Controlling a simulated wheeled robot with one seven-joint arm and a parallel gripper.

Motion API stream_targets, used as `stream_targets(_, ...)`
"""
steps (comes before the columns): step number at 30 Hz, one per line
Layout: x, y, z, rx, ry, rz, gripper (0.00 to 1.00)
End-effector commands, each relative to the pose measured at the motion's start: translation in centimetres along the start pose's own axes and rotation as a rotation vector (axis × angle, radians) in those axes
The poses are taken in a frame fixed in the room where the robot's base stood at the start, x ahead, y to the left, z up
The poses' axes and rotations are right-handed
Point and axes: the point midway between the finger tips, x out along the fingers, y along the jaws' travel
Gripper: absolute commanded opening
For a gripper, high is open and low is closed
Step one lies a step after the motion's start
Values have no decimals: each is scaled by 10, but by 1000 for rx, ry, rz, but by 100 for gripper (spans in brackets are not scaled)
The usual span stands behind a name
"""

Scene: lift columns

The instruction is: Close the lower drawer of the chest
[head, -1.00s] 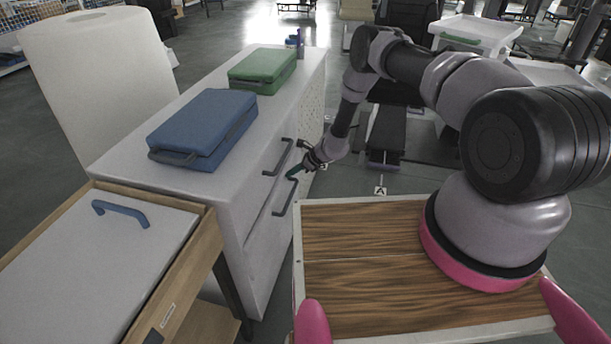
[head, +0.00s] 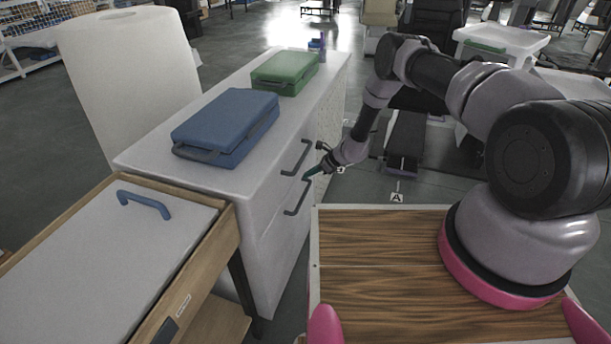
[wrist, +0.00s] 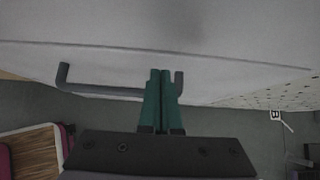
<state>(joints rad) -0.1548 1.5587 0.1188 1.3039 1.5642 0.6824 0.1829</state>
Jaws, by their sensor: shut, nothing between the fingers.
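The white chest (head: 262,215) stands left of my arm, with two drawer fronts facing right. The upper drawer has a dark bar handle (head: 296,158). The lower drawer has a similar handle (head: 297,198) below it. The lower front looks about in line with the chest; I cannot tell if a small gap is left. My gripper (head: 306,178), with green fingers, is at the far end of the lower handle. In the wrist view the fingers (wrist: 160,72) are shut and empty, pointing at the pale front (wrist: 110,58), overlapping the lower handle (wrist: 100,92). Contact is unclear.
A blue case (head: 225,125) and a green case (head: 285,72) lie on the chest top. A wooden drawer unit with a blue handle (head: 143,203) stands at the near left. A large white cylinder (head: 130,80) is behind it.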

Motion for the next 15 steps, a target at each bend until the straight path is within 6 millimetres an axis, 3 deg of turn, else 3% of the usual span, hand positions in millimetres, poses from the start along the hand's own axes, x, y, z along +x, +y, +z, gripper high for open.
stream_targets(2,-12,-8,-15,2,6,-3,0)
stream_targets(9,-71,-9,-14,3,8,-3,0)
stream_targets(15,-102,-9,-15,2,9,-3,0)
